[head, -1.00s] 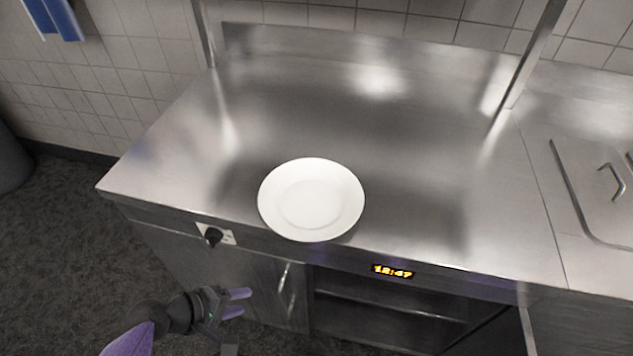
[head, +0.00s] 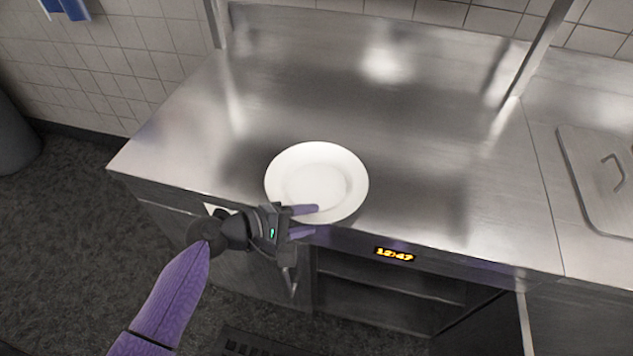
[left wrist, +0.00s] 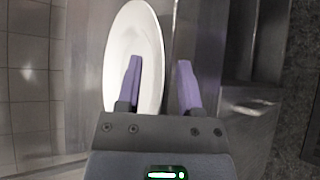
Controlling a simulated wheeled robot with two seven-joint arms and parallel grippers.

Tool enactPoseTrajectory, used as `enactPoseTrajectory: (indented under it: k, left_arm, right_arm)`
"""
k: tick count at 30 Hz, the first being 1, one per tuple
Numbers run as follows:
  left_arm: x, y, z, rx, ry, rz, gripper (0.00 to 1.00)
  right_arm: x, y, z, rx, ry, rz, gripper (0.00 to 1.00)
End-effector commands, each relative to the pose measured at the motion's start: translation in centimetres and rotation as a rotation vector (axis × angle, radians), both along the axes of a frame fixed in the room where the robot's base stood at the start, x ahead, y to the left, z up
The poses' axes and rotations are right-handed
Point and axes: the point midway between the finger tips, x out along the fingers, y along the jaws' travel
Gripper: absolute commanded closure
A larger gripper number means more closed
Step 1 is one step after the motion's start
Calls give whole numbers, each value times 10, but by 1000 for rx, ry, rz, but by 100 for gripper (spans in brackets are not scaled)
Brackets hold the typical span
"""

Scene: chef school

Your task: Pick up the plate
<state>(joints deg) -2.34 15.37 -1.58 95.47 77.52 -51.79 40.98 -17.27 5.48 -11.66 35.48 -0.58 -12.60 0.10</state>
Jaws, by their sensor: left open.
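A white round plate (head: 317,180) lies flat on the steel counter near its front edge in the head view. My left gripper (head: 308,221) is at the plate's front rim, its two purple fingers apart and nothing held between them. In the left wrist view the plate (left wrist: 131,40) stands left of centre. There one finger of the gripper (left wrist: 159,80) overlaps the plate and the other lies to the right, off the plate. I cannot tell whether a finger touches the plate. My right gripper is not in view.
The steel counter (head: 420,160) is clear behind and right of the plate. A lidded pan (head: 606,180) is set in at the far right. Two metal posts rise at the back. A clock display (head: 394,255) and open shelves are below the front edge.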

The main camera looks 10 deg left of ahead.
Motion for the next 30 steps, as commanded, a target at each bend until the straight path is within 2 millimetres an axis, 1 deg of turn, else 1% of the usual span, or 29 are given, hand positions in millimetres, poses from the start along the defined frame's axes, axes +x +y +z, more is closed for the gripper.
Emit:
enactPoseTrajectory:
  k: [1,2,3,8,30]
  left_arm:
    - [0,0,0,0,0,0,53]
    - [0,0,0,0,0,0,57]
    - [0,0,0,0,0,0,66]
    - [0,0,0,0,0,0,100]
    - [0,1,0,1,1,0,100]
  right_arm:
    - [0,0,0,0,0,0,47]
    - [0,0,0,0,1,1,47]
    - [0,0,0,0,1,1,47]
    - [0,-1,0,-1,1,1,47]
    - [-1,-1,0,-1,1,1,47]
